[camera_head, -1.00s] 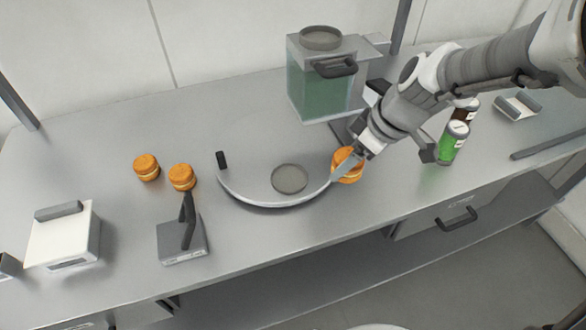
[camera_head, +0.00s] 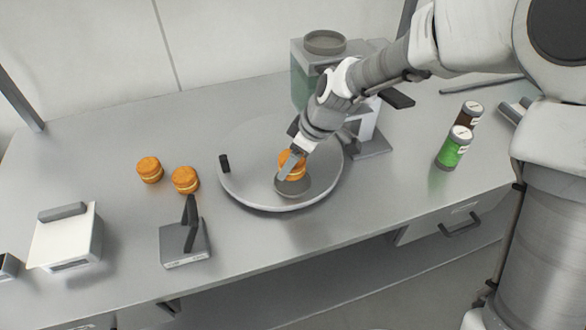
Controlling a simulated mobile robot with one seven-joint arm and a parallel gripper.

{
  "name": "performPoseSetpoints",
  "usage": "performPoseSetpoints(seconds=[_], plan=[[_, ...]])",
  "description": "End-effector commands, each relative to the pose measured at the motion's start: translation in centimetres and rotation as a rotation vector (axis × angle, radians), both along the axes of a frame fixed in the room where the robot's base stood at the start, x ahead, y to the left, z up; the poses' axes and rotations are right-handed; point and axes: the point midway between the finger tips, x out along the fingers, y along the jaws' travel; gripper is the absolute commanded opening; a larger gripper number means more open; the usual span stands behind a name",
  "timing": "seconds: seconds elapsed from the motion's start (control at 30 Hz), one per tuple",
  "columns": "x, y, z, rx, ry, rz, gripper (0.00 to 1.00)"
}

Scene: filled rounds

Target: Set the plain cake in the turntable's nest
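The turntable (camera_head: 243,187) is a round grey disc with a raised rim and a small black peg at its left. Its nest (camera_head: 292,188) is a darker round patch near the disc's front middle. My gripper (camera_head: 290,166) is shut on an orange-brown round cake (camera_head: 297,160) with a pale middle band. The cake is over the back part of the nest; I cannot tell whether it touches. The fingers hide part of the cake. Two similar cakes, one (camera_head: 149,169) and another (camera_head: 185,179), stand on the counter left of the turntable.
A grey stand with a black lever (camera_head: 184,246) is in front left of the turntable. A white box (camera_head: 62,240) stands at far left. A glass-sided dispenser (camera_head: 303,85) is behind. A green jar (camera_head: 454,147) and a brown jar (camera_head: 468,112) stand right. The back-left counter is clear.

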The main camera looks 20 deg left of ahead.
Motion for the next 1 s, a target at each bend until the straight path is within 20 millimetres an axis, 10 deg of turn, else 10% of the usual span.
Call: performPoseSetpoints(seconds=[0.7,0.73,0.83,1.0], plan=[[0.0,0.1,-4.5,0.001,-0.001,0.0,0.52],[0.0,0.1,-4.4,0.0,0.0,0.0,0.78],[0.0,0.1,-4.3,0.0,0.0,0.0,0.96],[0.0,0.1,-4.3,0.0,0.0,0.0,1.0]])
